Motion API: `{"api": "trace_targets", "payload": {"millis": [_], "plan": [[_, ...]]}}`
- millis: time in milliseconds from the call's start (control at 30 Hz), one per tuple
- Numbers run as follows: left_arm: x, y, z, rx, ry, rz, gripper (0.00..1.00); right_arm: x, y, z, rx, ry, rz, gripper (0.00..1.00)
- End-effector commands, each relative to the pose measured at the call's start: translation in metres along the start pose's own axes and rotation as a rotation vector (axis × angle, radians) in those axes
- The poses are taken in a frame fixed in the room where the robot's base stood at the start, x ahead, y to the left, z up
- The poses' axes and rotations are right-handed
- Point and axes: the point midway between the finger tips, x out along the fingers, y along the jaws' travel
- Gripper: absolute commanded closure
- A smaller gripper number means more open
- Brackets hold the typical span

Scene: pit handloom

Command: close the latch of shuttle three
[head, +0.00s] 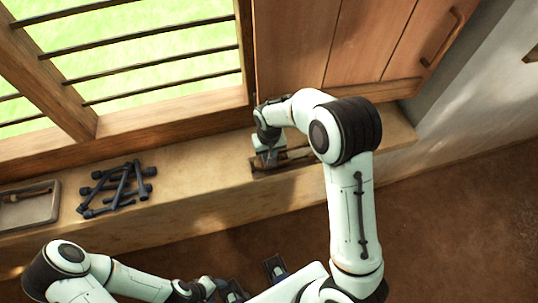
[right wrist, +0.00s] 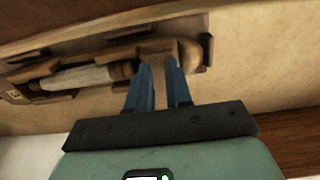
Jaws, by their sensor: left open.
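A wooden shuttle (head: 296,157) lies in a shallow brown holder on the sill. It fills the upper left of the right wrist view (right wrist: 122,70), with a pale thread-wound bobbin (right wrist: 85,78) in its slot. I cannot make out which part is its latch or how the latch stands. My right gripper (right wrist: 160,65) has its blue fingertips at the shuttle's right end, a narrow gap between them. Whether they grip wood there is unclear; in the head view the wrist hides them. My left gripper (head: 254,279) is open and empty at the bottom, away from the sill.
Several dark rods (head: 118,190) lie piled on the sill (head: 205,170) left of the shuttle. A pale tray (head: 48,213) holding a wooden item stands at the far left. A barred window and a wooden shutter (head: 372,40) rise behind. The sill between rods and shuttle is clear.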

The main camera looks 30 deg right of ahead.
Motion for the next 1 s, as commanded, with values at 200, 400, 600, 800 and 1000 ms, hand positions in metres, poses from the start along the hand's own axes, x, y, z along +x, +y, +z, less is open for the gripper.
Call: {"api": "trace_targets", "payload": {"millis": [200, 400, 600, 800, 1000], "plan": [[0.0006, -0.0003, 0.0, 0.0, 0.0, 0.0, 0.41, 0.0087, 0.0001, 0.0001, 0.001, 0.0, 0.0, 0.8], [0.0005, -0.0002, 0.0, 0.0, 0.0, 0.0, 0.41, 0.0084, 0.0, 0.0, 0.0, 0.0, -0.001, 0.84], [0.0005, -0.0002, -0.0001, 0.0, 0.0, 0.0, 0.41, 0.0081, 0.0, 0.0, 0.0, 0.0, 0.0, 1.0], [0.0003, -0.0001, -0.0001, 0.0, 0.0, 0.0, 0.41, 0.0079, -0.0001, -0.0001, 0.016, 0.001, 0.0, 1.0], [-0.0005, 0.0002, -0.0002, 0.0, 0.001, 0.0, 0.41, 0.0077, -0.0001, -0.0001, 0.093, 0.001, 0.0, 1.0]]}}
